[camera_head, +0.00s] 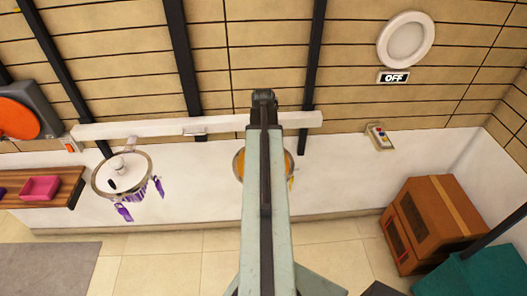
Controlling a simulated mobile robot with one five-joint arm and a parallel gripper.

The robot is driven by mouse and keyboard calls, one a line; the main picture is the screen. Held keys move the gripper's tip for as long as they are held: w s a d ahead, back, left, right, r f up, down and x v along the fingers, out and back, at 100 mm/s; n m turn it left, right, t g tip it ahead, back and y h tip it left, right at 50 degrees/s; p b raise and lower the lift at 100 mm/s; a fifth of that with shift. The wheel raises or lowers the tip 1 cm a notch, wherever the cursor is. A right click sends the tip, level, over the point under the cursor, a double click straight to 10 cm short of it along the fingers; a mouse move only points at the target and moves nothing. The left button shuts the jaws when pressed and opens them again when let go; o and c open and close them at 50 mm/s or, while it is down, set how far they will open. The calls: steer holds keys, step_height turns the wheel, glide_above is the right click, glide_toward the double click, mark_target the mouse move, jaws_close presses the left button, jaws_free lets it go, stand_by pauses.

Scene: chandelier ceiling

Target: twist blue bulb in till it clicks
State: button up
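No blue bulb can be made out in this view. A hanging round fixture (122,174) with a metal rim, a white top and purple pendants is at the left, below a white bar (165,127). A second, orange-rimmed round fixture (239,165) is mostly hidden behind my arm. My arm rises up the middle of the view, and its far end with my gripper (263,97) overlaps the white bar. The fingers are too small and dark to show whether they are open or shut, or whether they hold anything.
A round white lamp (406,40) with an "OFF" sign (394,77) is at upper right. A small control box (379,136) is on the wall. A wooden cabinet (432,225) stands at right. A shelf (68,188) holds a pink tray (39,188) at left. Tiled floor shows below.

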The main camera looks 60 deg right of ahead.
steer(key=o, duration=2)
step_height(320, 180, up, 8)
steer(key=p, duration=0.7)
steer(key=shift+f+p, duration=0.15)
steer(key=shift+p, duration=0.2)
steer(key=shift+f, duration=0.1)
